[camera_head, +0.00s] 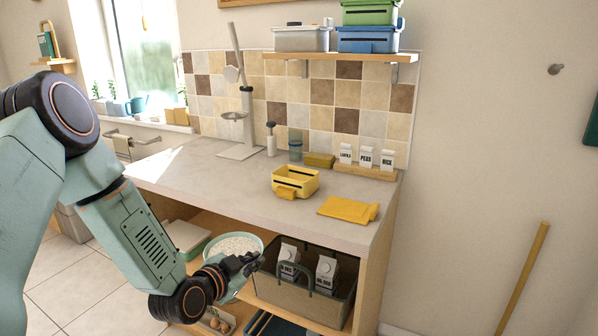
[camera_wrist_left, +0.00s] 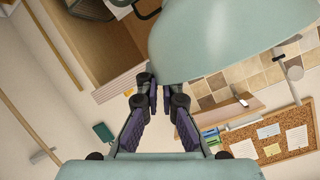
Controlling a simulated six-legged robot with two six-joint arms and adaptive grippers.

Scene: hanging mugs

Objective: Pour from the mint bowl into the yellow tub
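The mint bowl (camera_head: 212,256), with pale, grainy contents, is at the front of the open space under the counter, left of the basket. My left gripper (camera_head: 243,266) is at the bowl's right front side. In the left wrist view the bowl (camera_wrist_left: 215,42) fills the upper right, and its edge runs in between the close-set fingertips (camera_wrist_left: 164,90), so the gripper looks shut on it. The fingers hide part of the rim. The yellow tub (camera_head: 304,183) stands upright on the counter, above and right of the bowl. My right gripper is out of view.
A grey basket (camera_head: 330,303) with cartons sits right of the bowl. A yellow cloth (camera_head: 345,210) lies right of the tub. White containers (camera_head: 366,157) and a metal stand (camera_head: 245,122) are behind. The counter's left front part (camera_head: 195,180) is clear.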

